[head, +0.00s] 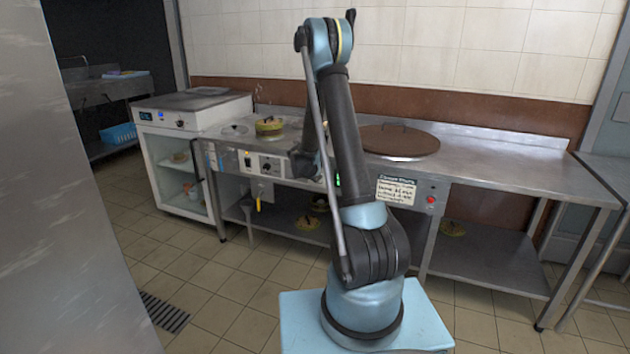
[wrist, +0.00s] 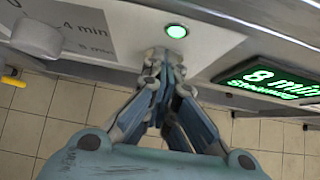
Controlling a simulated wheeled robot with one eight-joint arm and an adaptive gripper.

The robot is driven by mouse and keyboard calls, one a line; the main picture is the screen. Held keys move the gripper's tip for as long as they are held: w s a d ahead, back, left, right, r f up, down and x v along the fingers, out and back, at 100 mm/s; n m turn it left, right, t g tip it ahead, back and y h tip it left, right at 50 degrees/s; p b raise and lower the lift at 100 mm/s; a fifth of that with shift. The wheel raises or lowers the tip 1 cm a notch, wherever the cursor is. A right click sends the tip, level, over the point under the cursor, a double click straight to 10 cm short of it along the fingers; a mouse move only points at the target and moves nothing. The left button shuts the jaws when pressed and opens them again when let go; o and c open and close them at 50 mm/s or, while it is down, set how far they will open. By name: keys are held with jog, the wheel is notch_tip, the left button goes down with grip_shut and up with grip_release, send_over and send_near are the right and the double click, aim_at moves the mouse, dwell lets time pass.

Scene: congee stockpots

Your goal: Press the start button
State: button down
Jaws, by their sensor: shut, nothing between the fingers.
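A round, lit green button (wrist: 177,31) sits on the pale control panel (wrist: 130,22) in the wrist view. My gripper (wrist: 164,56) is shut and empty, with its fingertips just below the button in the picture. I cannot tell whether they touch the panel. A lit green display (wrist: 270,83) reads "8 min" and "Steaming", to the right of the button. In the head view my arm hides the gripper and the green button. The visible part of the panel (head: 262,163) there carries a dial.
A grey knob (wrist: 37,38) with minute markings is left of the button in the wrist view. In the head view, a red button (head: 431,199) and a written sign (head: 396,190) are on the counter front. A round lid (head: 400,142) lies on the counter.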

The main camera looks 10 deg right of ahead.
jog(key=s+a+f+v, duration=0.1)
jog(key=f+v, duration=0.1)
jog(key=v, duration=1)
jog(key=shift+s+a+r, duration=0.2)
jog(key=shift+s, duration=0.4)
